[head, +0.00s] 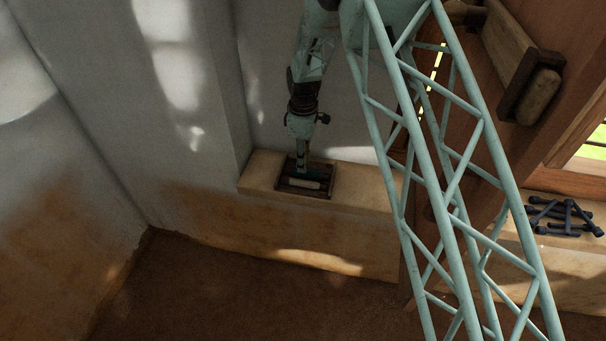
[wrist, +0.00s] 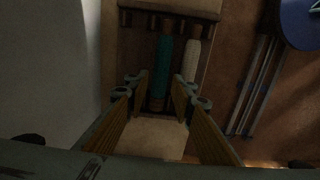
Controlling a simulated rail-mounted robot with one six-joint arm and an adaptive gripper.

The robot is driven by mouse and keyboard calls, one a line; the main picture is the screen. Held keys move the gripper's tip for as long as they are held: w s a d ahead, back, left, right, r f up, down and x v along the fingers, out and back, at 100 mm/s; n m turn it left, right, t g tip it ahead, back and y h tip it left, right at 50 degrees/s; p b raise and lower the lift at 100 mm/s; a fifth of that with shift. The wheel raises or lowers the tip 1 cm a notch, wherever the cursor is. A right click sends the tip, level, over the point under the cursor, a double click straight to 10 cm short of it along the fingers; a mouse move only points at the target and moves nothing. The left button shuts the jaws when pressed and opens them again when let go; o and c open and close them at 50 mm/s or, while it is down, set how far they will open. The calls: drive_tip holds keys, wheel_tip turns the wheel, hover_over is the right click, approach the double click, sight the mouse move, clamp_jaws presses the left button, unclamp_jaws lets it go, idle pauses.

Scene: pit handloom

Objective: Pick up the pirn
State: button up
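A teal-wound pirn (wrist: 164,62) lies in a dark wooden tray (wrist: 126,50) in the wrist view. A cream-wound pirn (wrist: 191,60) lies beside it on the right, and it also shows in the head view (head: 304,184). In the head view the tray (head: 326,193) sits on a pale ledge, below my gripper (head: 302,172), which points down into it. In the wrist view my gripper (wrist: 160,92) is open, its fingers on either side of the teal pirn's near, bare end. I cannot tell whether either finger touches it.
The ledge (head: 262,174) runs along the white wall, with the wall corner close to the tray's left. Dark tools (head: 565,217) lie at the far right on another ledge. A wooden loom post and beam (head: 508,60) stand to the right. A blue round thing (wrist: 301,22) shows in the wrist view.

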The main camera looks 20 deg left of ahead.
sight(307, 174)
drive_tip(key=shift+f, duration=2.25)
drive_tip(key=shift+c, duration=0.3)
drive_tip(key=c, duration=0.6)
